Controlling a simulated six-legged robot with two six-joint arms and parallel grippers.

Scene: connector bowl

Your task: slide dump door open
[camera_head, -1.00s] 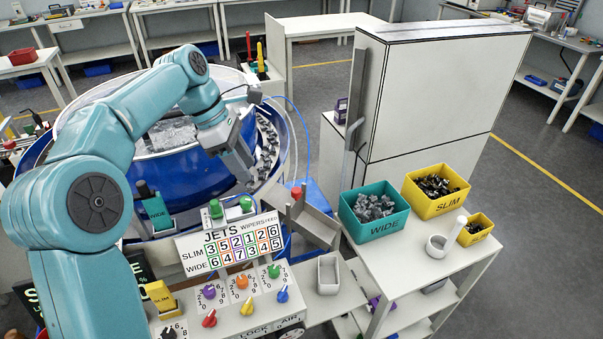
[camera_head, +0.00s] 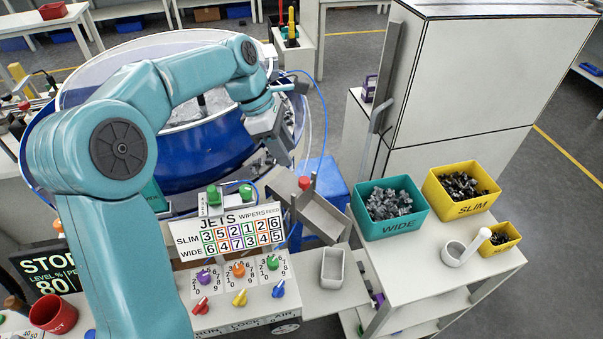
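My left gripper (camera_head: 281,151) hangs from the teal arm over the right side of the large blue bowl (camera_head: 190,160), its fingers pointing down. Its fingers are small here, and I cannot tell whether they are open or shut. A grey tray-like chute (camera_head: 325,216) slopes down in front of the bowl, to the lower right of the gripper. A red-topped knob (camera_head: 304,183) stands at the chute's upper left end, apart from the gripper. I cannot make out for certain which part is the dump door. My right gripper is not in view.
A control panel (camera_head: 230,235) with coloured knobs stands in front of the bowl. A teal WIDE bin (camera_head: 392,228) and a yellow SLIM bin (camera_head: 467,208) hold dark parts on the right table. A tall grey cabinet (camera_head: 480,80) stands behind them. A small empty tray (camera_head: 333,268) sits below the chute.

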